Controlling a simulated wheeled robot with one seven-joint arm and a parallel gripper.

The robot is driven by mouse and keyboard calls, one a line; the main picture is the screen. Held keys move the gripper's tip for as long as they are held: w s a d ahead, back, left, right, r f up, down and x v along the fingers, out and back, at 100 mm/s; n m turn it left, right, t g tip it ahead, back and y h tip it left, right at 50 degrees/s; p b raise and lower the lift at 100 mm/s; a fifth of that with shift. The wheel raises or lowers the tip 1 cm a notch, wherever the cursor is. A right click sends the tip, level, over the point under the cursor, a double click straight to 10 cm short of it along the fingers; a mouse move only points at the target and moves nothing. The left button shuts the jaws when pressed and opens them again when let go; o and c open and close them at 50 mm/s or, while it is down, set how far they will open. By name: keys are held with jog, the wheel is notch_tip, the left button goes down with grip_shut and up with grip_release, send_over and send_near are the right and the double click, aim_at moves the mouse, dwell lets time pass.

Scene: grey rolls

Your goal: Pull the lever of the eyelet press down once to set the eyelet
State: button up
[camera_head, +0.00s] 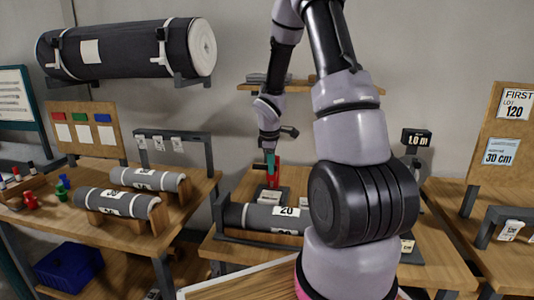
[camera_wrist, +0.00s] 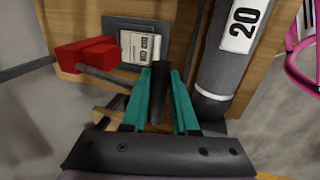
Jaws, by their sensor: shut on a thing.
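The eyelet press shows as a red body (camera_head: 276,174) at the back of the middle bench, partly hidden by my gripper. In the wrist view its red block (camera_wrist: 87,55) is at the upper left, and a grey lever bar (camera_wrist: 101,81) runs from it toward my fingers. My gripper (camera_wrist: 162,76) has its teal fingers closed at the tips on a dark grip, which looks like the lever's handle. In the head view my gripper (camera_head: 270,163) is at the red press. The lever's exact tilt is hard to tell.
A grey roll (camera_head: 262,217) labelled 20 lies in a cradle in front of the press; it also shows in the wrist view (camera_wrist: 222,68). A white label card (camera_wrist: 140,48) lies beside the red block. A left bench (camera_head: 195,196) holds more rolls. A shelf (camera_head: 310,87) is behind my arm.

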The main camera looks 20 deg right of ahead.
jog(key=shift+s+f, duration=0.1)
jog(key=shift+f, duration=0.05)
jog(key=shift+s+a+f, duration=0.1)
jog(key=shift+f, duration=0.65)
jog(key=shift+f, duration=1.15)
jog(key=o, duration=0.9)
